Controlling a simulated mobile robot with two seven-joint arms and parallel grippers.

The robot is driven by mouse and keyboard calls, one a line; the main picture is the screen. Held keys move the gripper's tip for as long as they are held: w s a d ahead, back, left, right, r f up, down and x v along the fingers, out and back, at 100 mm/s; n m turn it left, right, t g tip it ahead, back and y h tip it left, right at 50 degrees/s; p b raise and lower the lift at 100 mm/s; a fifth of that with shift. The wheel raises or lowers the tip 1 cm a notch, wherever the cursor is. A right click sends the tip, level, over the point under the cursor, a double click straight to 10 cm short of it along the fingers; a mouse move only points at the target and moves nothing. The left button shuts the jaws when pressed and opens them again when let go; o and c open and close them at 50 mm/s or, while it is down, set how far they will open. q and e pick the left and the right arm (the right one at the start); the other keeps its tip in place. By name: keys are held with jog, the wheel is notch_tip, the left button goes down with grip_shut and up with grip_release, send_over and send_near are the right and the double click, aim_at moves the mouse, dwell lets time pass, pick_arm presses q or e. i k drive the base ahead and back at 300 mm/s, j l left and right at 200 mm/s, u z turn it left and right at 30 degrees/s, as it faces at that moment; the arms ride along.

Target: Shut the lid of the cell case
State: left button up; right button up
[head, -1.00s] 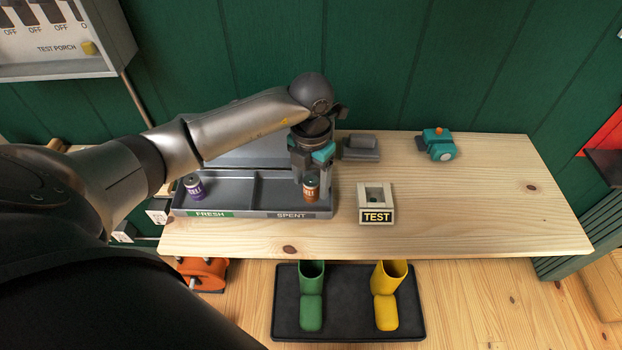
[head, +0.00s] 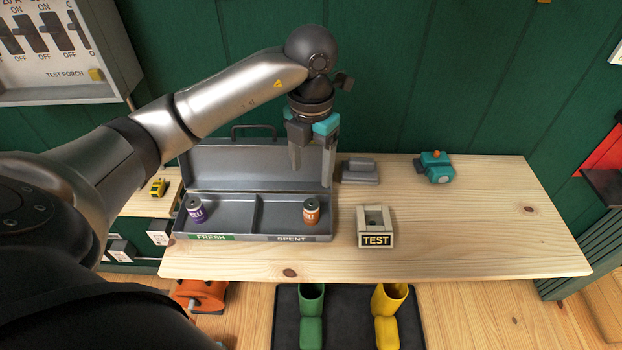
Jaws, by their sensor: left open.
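The grey cell case (head: 270,238) stands on the left part of the wooden bench, its front marked FRESH and SPENT. Its lid (head: 232,166) is raised at the back, with a handle on its top edge. A purple cell (head: 196,211) stands in the left FRESH compartment. An orange cell (head: 311,211) stands in the right SPENT compartment. My left gripper (head: 312,163) is open and empty, pointing down above the right side of the case, in front of the lid's right part. My right gripper is not in view.
A beige TEST block (head: 375,228) stands right of the case. A grey device (head: 360,171) and a teal device (head: 435,167) sit at the back of the bench (head: 490,220). The bench's right side is clear. Green and yellow boots stand on a dark mat below.

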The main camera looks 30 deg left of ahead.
aim_at(233, 163)
jog(key=u, duration=1.45)
